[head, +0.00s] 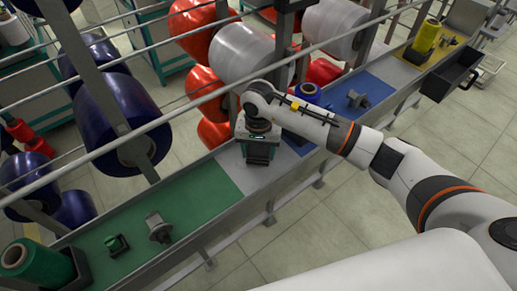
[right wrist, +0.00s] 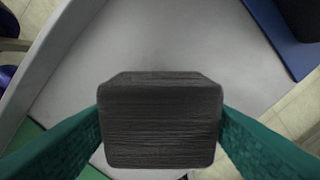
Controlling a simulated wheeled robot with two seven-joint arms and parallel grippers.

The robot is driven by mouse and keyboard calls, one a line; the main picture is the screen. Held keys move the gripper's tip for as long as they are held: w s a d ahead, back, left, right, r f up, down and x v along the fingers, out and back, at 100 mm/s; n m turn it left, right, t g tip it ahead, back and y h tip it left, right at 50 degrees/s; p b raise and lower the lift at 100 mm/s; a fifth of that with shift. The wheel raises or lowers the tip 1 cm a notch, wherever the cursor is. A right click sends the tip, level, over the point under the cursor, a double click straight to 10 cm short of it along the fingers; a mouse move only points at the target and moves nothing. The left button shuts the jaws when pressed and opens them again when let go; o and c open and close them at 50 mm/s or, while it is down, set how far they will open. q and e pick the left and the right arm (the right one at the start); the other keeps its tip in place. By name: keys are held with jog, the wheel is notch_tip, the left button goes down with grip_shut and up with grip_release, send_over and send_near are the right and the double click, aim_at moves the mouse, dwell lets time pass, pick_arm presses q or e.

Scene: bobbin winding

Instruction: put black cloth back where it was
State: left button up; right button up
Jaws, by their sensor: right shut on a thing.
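The black cloth (right wrist: 160,122) shows in the right wrist view as a dark, block-shaped piece with fine lines across it. My right gripper (head: 260,156) is shut on it, with one teal finger on each side. In the head view the gripper points down over the bare grey stretch of the long bench (head: 279,167), between the green mat (head: 190,205) and the blue mat (head: 372,92). Whether the cloth touches the bench, I cannot tell. My left gripper is not in view.
A blue spool (head: 308,92) and a grey metal fixture (head: 358,99) stand by the blue mat. The green mat bears a green spool (head: 30,262), a small green piece (head: 116,243) and a metal fixture (head: 158,227). Large bobbins (head: 125,115) and rails line the back.

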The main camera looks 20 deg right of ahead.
aim_at(259, 150)
jog(key=o, duration=0.9)
jog(key=shift+r, duration=0.25)
notch_tip(259, 150, up, 6)
jog(key=shift+r+b, duration=0.15)
jog(key=shift+b, duration=0.95)
jog(key=shift+r, duration=0.45)
jog(key=shift+s+f, duration=0.1)
